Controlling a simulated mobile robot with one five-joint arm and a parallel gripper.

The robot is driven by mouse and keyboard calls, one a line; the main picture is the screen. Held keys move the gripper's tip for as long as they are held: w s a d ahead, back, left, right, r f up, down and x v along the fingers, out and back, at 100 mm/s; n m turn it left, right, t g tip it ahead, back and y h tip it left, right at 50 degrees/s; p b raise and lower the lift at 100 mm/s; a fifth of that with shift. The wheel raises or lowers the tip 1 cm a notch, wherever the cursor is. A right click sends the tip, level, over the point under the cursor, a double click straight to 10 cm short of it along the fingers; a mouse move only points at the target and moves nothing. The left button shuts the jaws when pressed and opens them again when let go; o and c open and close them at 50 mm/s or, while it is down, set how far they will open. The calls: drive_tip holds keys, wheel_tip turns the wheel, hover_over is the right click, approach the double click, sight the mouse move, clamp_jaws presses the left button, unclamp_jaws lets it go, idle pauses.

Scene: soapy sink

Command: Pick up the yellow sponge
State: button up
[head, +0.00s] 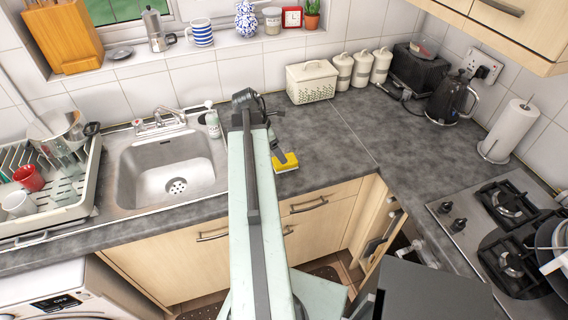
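The yellow sponge (289,165) lies on the dark grey worktop near its front edge, to the right of the sink. My pale green arm reaches forward over the worktop, just left of the sponge. My dark gripper (277,150) points down at the sponge's upper left side and overlaps it in the picture. I cannot tell whether it touches the sponge. The fingers are small and dark, so whether they are open or shut does not show. Part of the sponge may be hidden behind the gripper.
The steel sink (170,170) and a soap bottle (212,124) are left of my arm. A cream bread bin (311,82) and canisters stand at the back wall. A black kettle (452,98) and gas hob (505,230) are on the right. The worktop right of the sponge is clear.

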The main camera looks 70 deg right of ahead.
drive_tip(key=shift+b+x, duration=1)
drive_tip(key=shift+x, duration=0.1)
drive_tip(key=shift+f+b, duration=0.3)
drive_tip(key=shift+f, duration=0.1)
drive_tip(key=shift+r, duration=0.1)
drive_tip(key=b+x, duration=0.4)
drive_tip(key=x, duration=0.1)
drive_tip(key=shift+s+d+b, duration=0.1)
drive_tip(key=shift+b, duration=0.25)
drive_tip(key=shift+r, duration=0.1)
drive_tip(key=c, duration=1.4)
wheel_tip(320, 180, up, 10)
drive_tip(key=p, duration=1)
